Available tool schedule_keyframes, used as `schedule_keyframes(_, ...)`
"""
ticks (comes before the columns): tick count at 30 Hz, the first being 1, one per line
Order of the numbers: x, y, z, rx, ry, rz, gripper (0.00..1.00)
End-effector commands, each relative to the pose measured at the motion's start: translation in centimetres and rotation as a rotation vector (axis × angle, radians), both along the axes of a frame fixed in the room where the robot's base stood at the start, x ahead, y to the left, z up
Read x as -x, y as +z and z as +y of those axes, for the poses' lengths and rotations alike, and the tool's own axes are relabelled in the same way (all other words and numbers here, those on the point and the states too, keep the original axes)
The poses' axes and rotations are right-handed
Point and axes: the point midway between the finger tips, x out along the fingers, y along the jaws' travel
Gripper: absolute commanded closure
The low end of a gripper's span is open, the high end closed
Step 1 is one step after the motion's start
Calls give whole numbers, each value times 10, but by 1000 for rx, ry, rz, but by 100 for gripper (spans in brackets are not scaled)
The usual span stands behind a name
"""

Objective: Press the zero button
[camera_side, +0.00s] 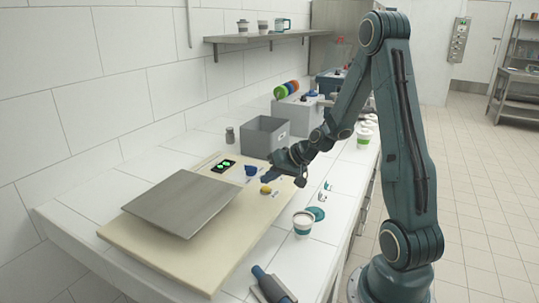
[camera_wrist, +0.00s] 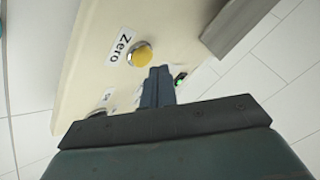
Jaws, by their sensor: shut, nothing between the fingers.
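The zero button (camera_wrist: 140,54) is a round yellow button on a cream scale base, next to a white label (camera_wrist: 120,44) reading "Zero". In the side view the yellow button (camera_side: 266,189) is at the right edge of the base (camera_side: 140,238). My gripper (camera_wrist: 159,70) is shut with nothing between its fingers. In the wrist view its tips appear just below and right of the button, with a small gap in the picture. In the side view my gripper (camera_side: 267,178) is low over the base close to the button; whether it touches anything cannot be told.
A metal weighing plate (camera_side: 180,203) covers much of the base. A display (camera_side: 224,166) with green digits and a blue part (camera_side: 251,170) are near my gripper. A grey bin (camera_side: 265,135) stands behind; a cup (camera_side: 303,224) and teal lid (camera_side: 316,213) stand in front right.

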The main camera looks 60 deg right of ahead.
Motion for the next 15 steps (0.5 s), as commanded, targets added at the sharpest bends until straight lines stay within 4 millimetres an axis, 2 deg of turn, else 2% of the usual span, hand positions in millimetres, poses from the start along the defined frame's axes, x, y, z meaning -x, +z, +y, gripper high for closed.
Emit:
schedule_keyframes(8,0,1,0,0,-1,-1,100)
schedule_keyframes(15,-1,13,-1,2,0,-3,100)
